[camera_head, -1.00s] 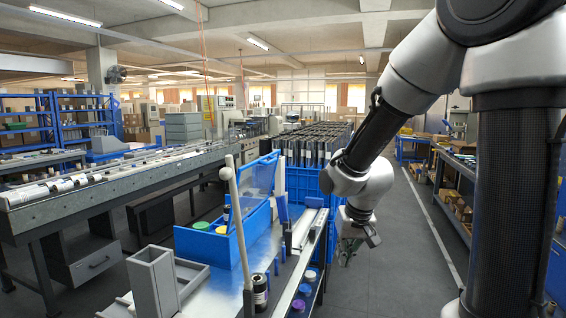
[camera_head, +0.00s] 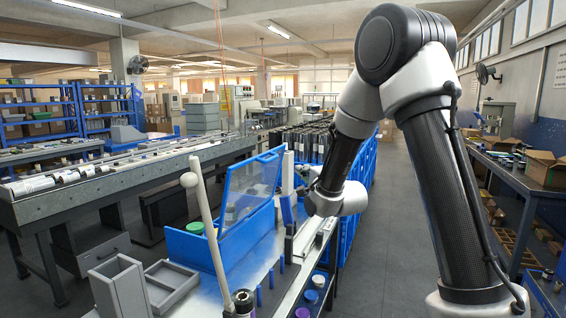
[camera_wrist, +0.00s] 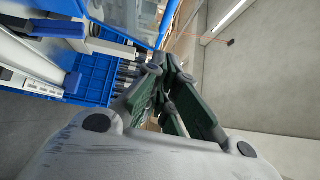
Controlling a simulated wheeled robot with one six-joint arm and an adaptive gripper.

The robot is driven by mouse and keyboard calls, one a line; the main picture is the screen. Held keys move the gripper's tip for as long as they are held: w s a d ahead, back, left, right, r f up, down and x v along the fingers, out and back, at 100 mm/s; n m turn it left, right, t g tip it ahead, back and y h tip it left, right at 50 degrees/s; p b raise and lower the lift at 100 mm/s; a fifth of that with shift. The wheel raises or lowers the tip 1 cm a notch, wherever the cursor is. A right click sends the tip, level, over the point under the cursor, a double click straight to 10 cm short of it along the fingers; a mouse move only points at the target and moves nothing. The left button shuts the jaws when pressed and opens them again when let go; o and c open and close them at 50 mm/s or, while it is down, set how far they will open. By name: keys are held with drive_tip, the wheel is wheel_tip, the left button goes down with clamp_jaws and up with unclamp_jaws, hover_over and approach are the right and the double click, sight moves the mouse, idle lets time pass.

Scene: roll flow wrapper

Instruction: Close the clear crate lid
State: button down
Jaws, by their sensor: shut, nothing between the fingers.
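The blue crate (camera_head: 190,243) stands on the bench left of my arm in the head view. Its clear lid (camera_head: 248,190), a see-through panel with a blue frame, is raised and stands steeply at the crate's right side. My gripper (camera_head: 303,178) is just right of the lid, partly hidden by my wrist; I cannot tell whether they touch. In the wrist view my gripper (camera_wrist: 163,68) has its dark green fingers shut with nothing between them. A clear, blue-edged panel, apparently the lid (camera_wrist: 128,14), shows at the top, left of the fingertips.
Grey trays (camera_head: 168,285) lie at the front left. Coloured jars (camera_head: 317,281) sit on a lower shelf at right. Blue crates of dark items (camera_head: 310,142) stand behind. The right aisle floor is clear.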

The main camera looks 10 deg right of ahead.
approach(277, 157)
drive_tip(key=w+d, duration=0.2)
drive_tip(key=shift+w+a, duration=1.2)
drive_tip(key=shift+a, duration=0.2)
drive_tip(key=shift+a+r, duration=0.1)
